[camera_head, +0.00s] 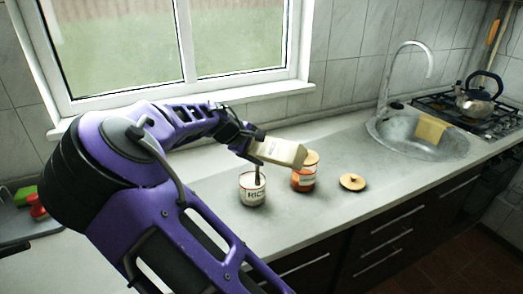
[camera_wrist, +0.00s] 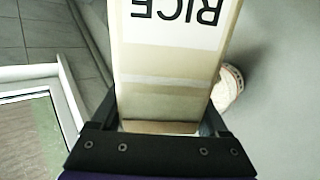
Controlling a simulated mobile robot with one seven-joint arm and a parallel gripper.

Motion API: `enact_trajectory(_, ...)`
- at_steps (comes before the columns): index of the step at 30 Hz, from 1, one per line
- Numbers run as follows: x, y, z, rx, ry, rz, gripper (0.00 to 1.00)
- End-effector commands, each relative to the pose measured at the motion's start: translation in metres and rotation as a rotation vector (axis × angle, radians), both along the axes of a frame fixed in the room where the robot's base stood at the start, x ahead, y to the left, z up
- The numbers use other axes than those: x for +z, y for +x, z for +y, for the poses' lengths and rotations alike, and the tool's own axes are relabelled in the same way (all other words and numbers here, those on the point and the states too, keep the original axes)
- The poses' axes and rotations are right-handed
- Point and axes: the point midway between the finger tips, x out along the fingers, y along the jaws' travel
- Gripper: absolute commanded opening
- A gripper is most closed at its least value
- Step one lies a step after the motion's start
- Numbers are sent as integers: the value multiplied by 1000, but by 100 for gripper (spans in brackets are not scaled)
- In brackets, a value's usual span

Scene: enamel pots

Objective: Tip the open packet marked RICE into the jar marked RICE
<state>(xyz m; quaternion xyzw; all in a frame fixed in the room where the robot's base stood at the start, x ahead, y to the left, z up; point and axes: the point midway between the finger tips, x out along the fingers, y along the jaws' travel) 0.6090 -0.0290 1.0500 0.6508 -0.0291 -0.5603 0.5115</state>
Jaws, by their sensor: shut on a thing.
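My gripper (camera_head: 250,143) is shut on the cream packet (camera_head: 280,152) marked RICE and holds it above the counter. In the head view the packet lies nearly on its side, its far end pointing right. In the wrist view the packet (camera_wrist: 172,60) fills the space between the fingers, its RICE label upside down. The white jar (camera_head: 252,190) marked RICE stands open and upright on the counter, below my gripper. A thin dark upright shape shows over its mouth; I cannot tell what it is. The packet's opening and the jar's inside are not clear.
An orange-red jar (camera_head: 303,180) with a wooden lid stands just right of the RICE jar, close under the packet. A loose wooden lid (camera_head: 352,182) lies further right. The sink (camera_head: 415,138), tap and a kettle (camera_head: 478,100) are beyond. The window is behind.

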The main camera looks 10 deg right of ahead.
Motion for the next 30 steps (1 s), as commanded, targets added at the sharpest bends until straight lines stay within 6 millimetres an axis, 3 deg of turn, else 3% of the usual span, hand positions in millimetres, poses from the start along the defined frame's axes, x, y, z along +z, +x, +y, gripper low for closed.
enact_trajectory(14,-2,1,0,1,-7,6,0)
enact_trajectory(30,6,0,1,2,240,-286,0)
